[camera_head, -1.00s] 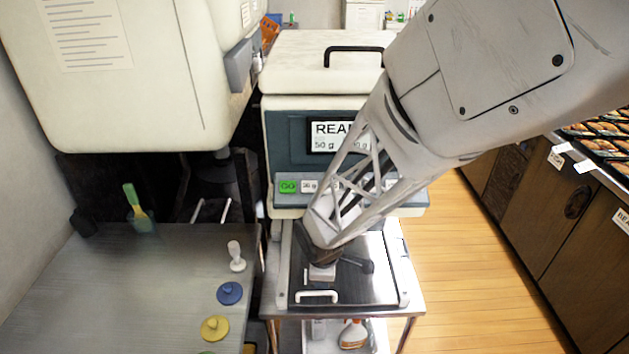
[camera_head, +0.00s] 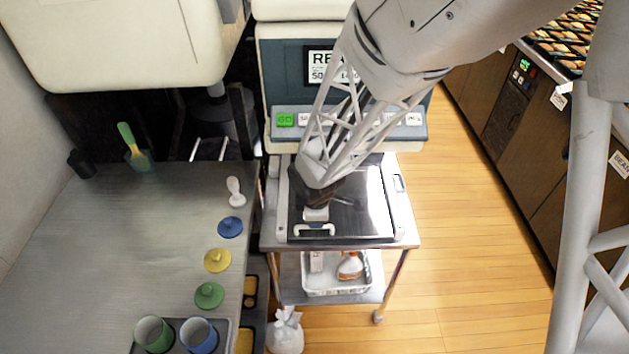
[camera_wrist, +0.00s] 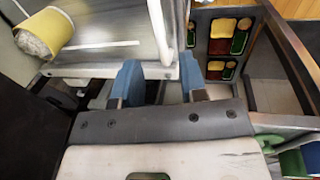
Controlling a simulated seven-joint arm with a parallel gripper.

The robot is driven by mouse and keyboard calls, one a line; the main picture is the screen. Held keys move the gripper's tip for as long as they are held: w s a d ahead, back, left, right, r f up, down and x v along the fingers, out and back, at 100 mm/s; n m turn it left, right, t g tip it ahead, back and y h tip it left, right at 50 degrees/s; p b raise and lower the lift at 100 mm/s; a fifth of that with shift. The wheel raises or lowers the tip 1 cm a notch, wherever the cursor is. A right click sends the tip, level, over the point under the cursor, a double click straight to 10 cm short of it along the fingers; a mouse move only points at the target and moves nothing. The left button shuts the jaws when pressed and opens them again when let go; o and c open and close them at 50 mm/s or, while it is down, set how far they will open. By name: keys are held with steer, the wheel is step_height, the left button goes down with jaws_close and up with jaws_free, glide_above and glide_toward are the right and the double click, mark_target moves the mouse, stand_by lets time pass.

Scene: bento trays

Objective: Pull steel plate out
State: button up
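The steel plate (camera_head: 365,205) lies flat on a small metal cart in front of the machine. Its white handle (camera_head: 314,230) is at the front left edge. My gripper (camera_head: 316,213) is low over the plate, just behind the handle in the head view; its fingers are mostly hidden there. In the wrist view, the two blue fingertips (camera_wrist: 158,78) are apart, with the gripper open. The white handle (camera_wrist: 160,35) shows just ahead of and between them, beside the plate's edge (camera_wrist: 100,55). Contact with the handle cannot be told.
The machine (camera_head: 285,75) with a lit display stands behind the cart. A metal table (camera_head: 110,240) with colored lids and cups is at the left. A basket (camera_head: 322,285) sits on the cart's lower shelf. The wooden floor (camera_head: 460,240) is clear at the right.

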steer(key=shift+w+f, duration=0.15)
steer(key=shift+f, duration=0.75)
steer(key=shift+w+f, duration=0.2)
steer(key=shift+f, duration=0.75)
steer(key=shift+w+f, duration=0.15)
steer(key=shift+f, duration=0.75)
jaws_close()
